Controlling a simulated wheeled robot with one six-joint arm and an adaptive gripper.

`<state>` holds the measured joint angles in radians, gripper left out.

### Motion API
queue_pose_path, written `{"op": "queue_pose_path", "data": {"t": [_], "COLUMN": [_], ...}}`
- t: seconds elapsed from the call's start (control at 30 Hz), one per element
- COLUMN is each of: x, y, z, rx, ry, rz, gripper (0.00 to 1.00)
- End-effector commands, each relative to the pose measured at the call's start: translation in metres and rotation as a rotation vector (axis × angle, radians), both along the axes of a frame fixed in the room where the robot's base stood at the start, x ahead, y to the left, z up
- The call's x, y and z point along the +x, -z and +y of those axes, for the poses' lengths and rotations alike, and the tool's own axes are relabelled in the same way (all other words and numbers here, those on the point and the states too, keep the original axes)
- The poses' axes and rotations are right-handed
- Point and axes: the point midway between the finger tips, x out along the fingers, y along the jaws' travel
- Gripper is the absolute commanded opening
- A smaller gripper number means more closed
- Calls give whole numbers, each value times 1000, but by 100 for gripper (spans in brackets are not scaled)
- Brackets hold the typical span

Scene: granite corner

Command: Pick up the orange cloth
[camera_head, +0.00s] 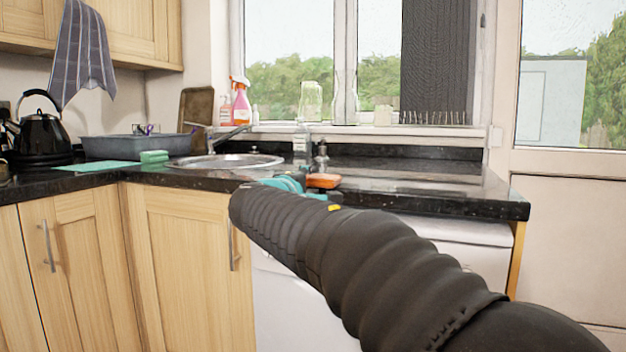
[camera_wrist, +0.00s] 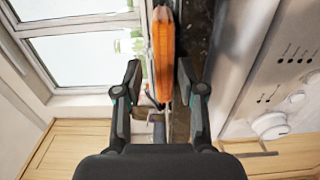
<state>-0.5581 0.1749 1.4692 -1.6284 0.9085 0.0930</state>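The orange cloth (camera_head: 323,180) lies on the dark countertop near its front edge, just past the end of my arm in the head view. In the wrist view the cloth (camera_wrist: 163,50) is a thick orange strip at the top centre. My gripper (camera_wrist: 160,75) is open, with one black finger on each side of the picture. The cloth shows in the gap between the fingers and beyond their tips, and neither finger appears to touch it. In the head view my arm hides most of the gripper.
The sink (camera_head: 226,161) and tap (camera_head: 230,136) are left of the cloth. A green sponge (camera_head: 154,157), grey basin (camera_head: 125,147) and black kettle (camera_head: 40,132) are further left. The counter (camera_head: 430,184) to the right is clear.

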Motion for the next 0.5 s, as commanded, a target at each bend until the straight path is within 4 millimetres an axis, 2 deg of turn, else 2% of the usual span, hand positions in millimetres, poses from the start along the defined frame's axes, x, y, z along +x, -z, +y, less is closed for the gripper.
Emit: {"op": "queue_pose_path", "data": {"t": [0.2,0.5], "x": [10,11], "y": [0,0], "z": [-3,-4], "rx": [0,0], "ry": [0,0], "rz": [0,0], "gripper": [40,40]}}
